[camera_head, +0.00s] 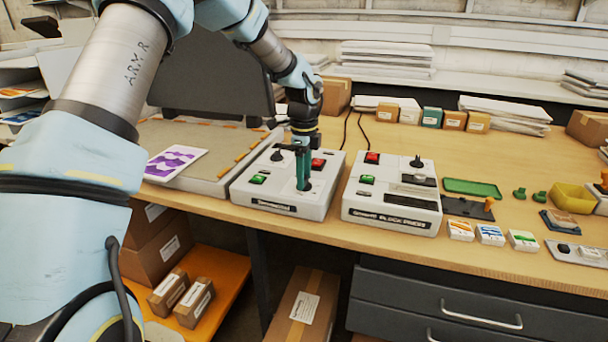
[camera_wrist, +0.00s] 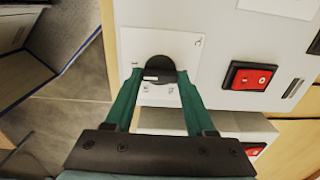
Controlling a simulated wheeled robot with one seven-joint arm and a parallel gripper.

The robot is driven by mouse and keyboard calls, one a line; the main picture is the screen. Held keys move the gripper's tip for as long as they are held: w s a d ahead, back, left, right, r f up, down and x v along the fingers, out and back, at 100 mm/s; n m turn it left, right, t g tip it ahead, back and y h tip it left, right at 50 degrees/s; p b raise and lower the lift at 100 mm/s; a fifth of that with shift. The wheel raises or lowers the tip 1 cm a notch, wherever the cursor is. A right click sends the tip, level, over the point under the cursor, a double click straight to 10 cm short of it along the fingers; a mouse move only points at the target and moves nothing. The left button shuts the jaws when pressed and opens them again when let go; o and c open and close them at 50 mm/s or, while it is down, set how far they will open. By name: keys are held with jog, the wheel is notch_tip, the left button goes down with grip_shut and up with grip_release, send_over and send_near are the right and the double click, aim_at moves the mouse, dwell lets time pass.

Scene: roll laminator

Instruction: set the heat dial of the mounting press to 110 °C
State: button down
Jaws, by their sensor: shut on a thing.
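A pale control box (camera_head: 270,202) stands at the table's front edge, beside a flat grey bed (camera_head: 215,182). Its name plate is too small to read. My gripper (camera_head: 304,184) points down at the front right of this box. In the wrist view my gripper (camera_wrist: 160,76) has its green fingers on both sides of a round black dial (camera_wrist: 160,66), shut on it. The dial sits on a white plate (camera_wrist: 130,44) with small marks that I cannot read. A short white mark shows on the dial's near edge. The fingers hide most of the dial in the head view.
A second, similar box (camera_head: 390,212) with its own black knob (camera_head: 416,161) stands close on the right. A red switch (camera_head: 318,163) and a green switch (camera_head: 258,179) are near my gripper. A purple print (camera_head: 174,163) lies on the bed.

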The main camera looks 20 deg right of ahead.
jog(key=shift+c, duration=1.2)
grip_release()
notch_tip(320, 180, up, 11)
jog(key=b, duration=0.3)
jog(key=shift+a+f, duration=0.1)
jog(key=shift+f, duration=0.05)
jog(key=s+a+f+n, duration=0.1)
jog(key=a+f+n, duration=0.1)
jog(key=a+n, duration=0.6)
jog(key=a+f+n, duration=0.2)
jog(key=a+n, duration=0.2)
jog(key=a, duration=0.9)
jog(key=s+a+f+n, duration=0.1)
jog(key=s+a+n, duration=0.4)
jog(key=a+n, duration=0.2)
jog(key=s+a+f+n+t, duration=0.1)
jog(key=s+a+f+n, duration=0.1)
jog(key=s+a+n, duration=0.3)
jog(key=a+n, duration=0.1)
jog(key=a, duration=0.3)
jog(key=shift+s+f+n+t, duration=0.25)
jog(key=shift+n+t, duration=0.05)
jog(key=shift+n, duration=0.1)
